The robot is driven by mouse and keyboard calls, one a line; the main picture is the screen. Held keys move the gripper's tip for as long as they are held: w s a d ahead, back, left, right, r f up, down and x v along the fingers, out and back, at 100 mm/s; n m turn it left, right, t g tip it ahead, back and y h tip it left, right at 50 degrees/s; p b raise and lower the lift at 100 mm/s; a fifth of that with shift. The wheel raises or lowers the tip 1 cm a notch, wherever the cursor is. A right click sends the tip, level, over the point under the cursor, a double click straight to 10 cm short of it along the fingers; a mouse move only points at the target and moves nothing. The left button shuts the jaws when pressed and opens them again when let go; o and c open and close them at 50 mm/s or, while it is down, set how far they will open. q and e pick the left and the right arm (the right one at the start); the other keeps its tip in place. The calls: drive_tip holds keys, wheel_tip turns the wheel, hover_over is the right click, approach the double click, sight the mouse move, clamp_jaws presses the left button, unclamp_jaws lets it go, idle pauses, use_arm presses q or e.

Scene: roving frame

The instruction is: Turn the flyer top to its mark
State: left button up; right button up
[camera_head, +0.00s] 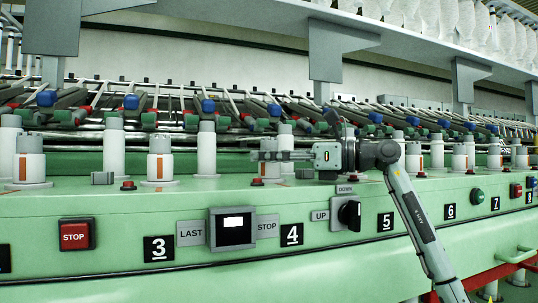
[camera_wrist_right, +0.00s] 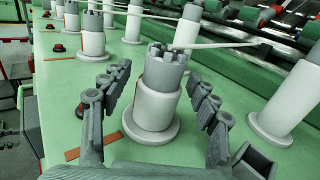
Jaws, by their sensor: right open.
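My right gripper (camera_head: 262,155) reaches in from the right in the head view, level with the flyer tops above the green deck. In the right wrist view the open fingers (camera_wrist_right: 160,84) stand on either side of a flyer top (camera_wrist_right: 163,68). This top is grey and notched like a crown, on a white upright body with a round base. I see clear space between it and both fingers. An orange strip (camera_wrist_right: 108,137) lies on the deck beside its base. My left gripper is not in view.
Other flyers stand in rows, one with an orange stripe (camera_head: 159,160) to the left and one (camera_wrist_right: 92,35) beyond in the wrist view. Small red buttons (camera_head: 128,186) sit on the deck. The front panel holds a stop button (camera_head: 75,235) and a black knob (camera_head: 349,214).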

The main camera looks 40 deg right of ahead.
clamp_jaws()
idle(0.5)
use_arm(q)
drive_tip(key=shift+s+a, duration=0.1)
use_arm(e)
drive_tip(key=shift+w, duration=0.1)
